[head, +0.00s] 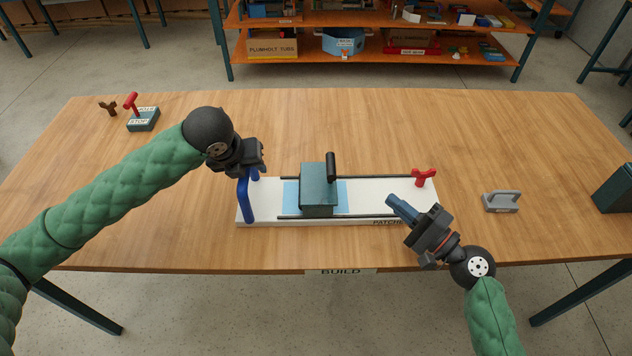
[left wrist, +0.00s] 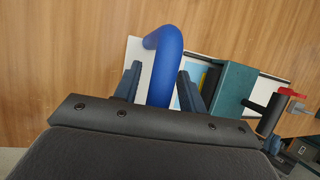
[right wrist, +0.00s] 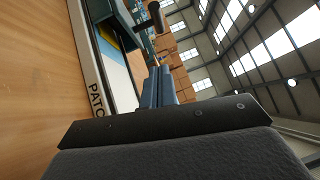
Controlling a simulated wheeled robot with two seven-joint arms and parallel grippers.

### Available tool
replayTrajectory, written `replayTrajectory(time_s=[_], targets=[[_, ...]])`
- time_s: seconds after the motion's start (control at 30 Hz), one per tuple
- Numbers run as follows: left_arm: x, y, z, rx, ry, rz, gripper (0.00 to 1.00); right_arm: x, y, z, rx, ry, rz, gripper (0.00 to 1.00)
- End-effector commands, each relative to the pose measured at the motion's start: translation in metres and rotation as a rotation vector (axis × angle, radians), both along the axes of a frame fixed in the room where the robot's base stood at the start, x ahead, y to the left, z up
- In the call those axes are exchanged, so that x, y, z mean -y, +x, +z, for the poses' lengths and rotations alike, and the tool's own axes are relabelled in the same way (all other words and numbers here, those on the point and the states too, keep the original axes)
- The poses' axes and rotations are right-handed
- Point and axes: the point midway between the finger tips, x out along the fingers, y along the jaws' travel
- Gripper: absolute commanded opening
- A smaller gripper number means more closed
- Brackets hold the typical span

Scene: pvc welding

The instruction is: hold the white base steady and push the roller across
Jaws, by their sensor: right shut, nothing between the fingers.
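The white base (head: 262,206) lies on the table with two dark rails along it and a blue handle (head: 247,200) at its left end. The roller, a teal block (head: 319,188) with a black upright handle (head: 331,166), sits between the rails over a light blue sheet (head: 291,195). My left gripper (head: 251,172) is at the blue handle; in the left wrist view its open fingers stand either side of the handle (left wrist: 165,65), with gaps showing. My right gripper (head: 391,200) is shut and empty over the base's right part, apart from the roller (right wrist: 125,25).
A red knob (head: 424,177) stands at the base's far right corner. A grey handled block (head: 502,202) and a teal block (head: 614,188) are to the right. A teal stop box (head: 143,122) is at the back left. The table's back middle is clear.

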Motion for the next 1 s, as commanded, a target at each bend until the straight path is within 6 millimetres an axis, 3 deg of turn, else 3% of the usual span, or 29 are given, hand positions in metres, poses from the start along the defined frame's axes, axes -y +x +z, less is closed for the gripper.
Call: replayTrajectory(time_s=[0.27,0.47,1.0], targets=[[-0.001,-0.001,-0.003,-0.005,0.004,-0.001,0.47,0.0,0.0,-0.001,0.0,0.0,0.0,0.0],[-0.003,-0.004,0.008,-0.003,0.002,-0.001,0.47,0.0,0.0,0.0,0.0,0.0,0.0,0.0],[-0.019,-0.04,0.092,0.0,0.002,0.0,0.47,0.0,0.0,0.0,0.0,0.0,0.0,0.0]])
